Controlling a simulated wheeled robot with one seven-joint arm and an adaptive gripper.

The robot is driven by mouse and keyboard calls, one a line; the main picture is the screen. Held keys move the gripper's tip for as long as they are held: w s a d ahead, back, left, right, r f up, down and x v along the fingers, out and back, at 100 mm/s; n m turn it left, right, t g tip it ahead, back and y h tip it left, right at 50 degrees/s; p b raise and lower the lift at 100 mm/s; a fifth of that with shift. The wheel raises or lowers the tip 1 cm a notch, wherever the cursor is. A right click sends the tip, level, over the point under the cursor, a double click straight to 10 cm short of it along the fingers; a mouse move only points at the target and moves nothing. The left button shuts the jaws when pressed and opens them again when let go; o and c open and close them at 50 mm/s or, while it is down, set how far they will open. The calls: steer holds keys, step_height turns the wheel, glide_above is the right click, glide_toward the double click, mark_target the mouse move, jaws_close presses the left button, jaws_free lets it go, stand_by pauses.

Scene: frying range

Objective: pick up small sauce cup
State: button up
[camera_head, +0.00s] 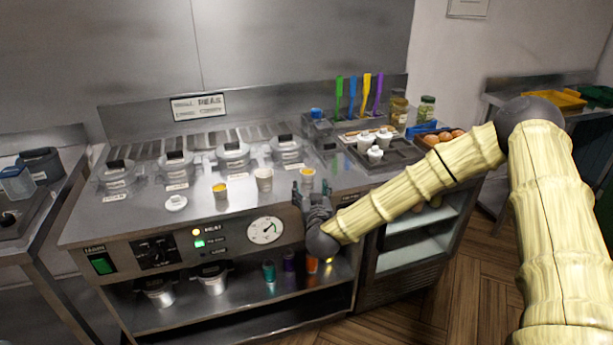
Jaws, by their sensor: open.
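Three small cups stand in a loose row on the steel counter. A small sauce cup with yellow content (220,192) is on the left. Another small cup with yellow-orange content (307,178) is on the right. My gripper (311,190) is open at the counter's front edge, just in front of the right cup. Its fingers point toward the counter's back and partly overlap that cup's lower part in the picture. I cannot tell whether they touch it. Nothing shows held in the gripper.
Several lidded pots (233,156) line the counter behind the cups. A white lid (176,203) lies at the left front. A dark tray (400,153) with white bottles is at the right. The control panel with a gauge (266,230) is below the counter edge.

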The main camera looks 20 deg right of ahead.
steer(key=p, duration=0.1)
glide_toward(308, 172)
steer(key=w, duration=0.3)
steer(key=shift+a+r, duration=0.15)
steer(key=shift+w+d+r+p, duration=0.1)
steer(key=shift+w+d+p, duration=0.15)
steer(key=shift+w, duration=0.45)
steer(key=shift+w+d+r+p, duration=0.15)
steer(key=shift+w+p, duration=0.25)
steer(key=shift+w, duration=0.35)
steer(key=shift+w+d+p, duration=0.2)
steer(key=shift+w+p, duration=0.1)
steer(key=shift+w, duration=0.4)
steer(key=shift+w+f, duration=0.1)
steer(key=shift+w, duration=0.35)
steer(key=shift+c, duration=0.3)
steer(key=c, duration=0.9)
